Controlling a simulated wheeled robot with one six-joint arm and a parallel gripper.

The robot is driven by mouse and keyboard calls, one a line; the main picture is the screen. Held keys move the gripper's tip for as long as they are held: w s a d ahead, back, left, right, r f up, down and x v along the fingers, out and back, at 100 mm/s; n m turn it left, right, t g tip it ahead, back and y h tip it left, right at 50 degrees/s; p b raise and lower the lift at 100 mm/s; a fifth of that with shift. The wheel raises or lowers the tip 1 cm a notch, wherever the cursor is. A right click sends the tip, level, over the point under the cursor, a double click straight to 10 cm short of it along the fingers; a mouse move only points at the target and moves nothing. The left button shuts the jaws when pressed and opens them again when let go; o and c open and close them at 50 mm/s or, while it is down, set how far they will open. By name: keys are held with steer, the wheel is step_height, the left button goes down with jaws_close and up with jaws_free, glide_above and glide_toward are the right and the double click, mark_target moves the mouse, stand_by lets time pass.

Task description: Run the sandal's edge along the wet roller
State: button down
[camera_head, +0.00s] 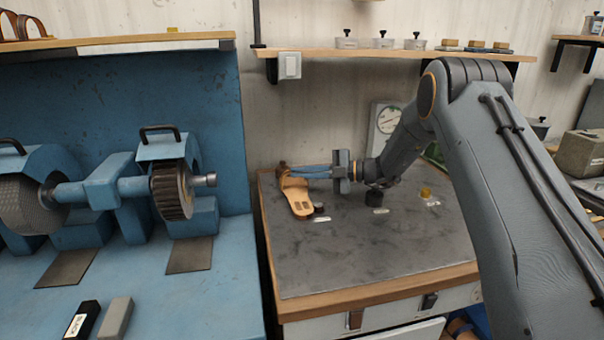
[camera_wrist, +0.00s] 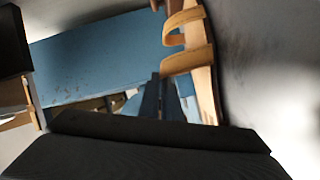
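The tan sandal (camera_head: 299,196) is at the left side of the grey-topped bench, tilted, its toe end lower and toward the front. In the wrist view the sandal (camera_wrist: 204,75) shows its sole edge-on with two straps on its left side. My gripper (camera_head: 287,173) reaches in from the right, its blue fingers closed on the sandal's upper end. In the wrist view the fingertips (camera_wrist: 161,78) meet the sandal's edge beside the lower strap. I cannot tell if the sandal touches the bench top. No roller is clearly recognisable as wet.
Left stands a blue machine with a brown ribbed wheel (camera_head: 171,190) and a rough grey wheel (camera_head: 32,203). The bench top (camera_head: 350,250) is clear in front. A dark pot (camera_head: 374,199), a dial scale (camera_head: 386,122) and a yellow item (camera_head: 426,193) stand on it. A shelf (camera_head: 350,54) hangs above.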

steer(key=shift+w+b, duration=0.45)
steer(key=shift+w, duration=0.1)
steer(key=shift+w+a, duration=0.15)
steer(key=shift+w, duration=0.15)
steer(key=shift+w+b, duration=0.25)
steer(key=shift+b, duration=0.15)
stand_by(1.2)
steer(key=shift+w, duration=0.35)
steer(key=shift+w+a+b, duration=0.1)
steer(key=shift+w+b, duration=0.2)
steer(key=shift+b, duration=0.15)
stand_by(1.5)
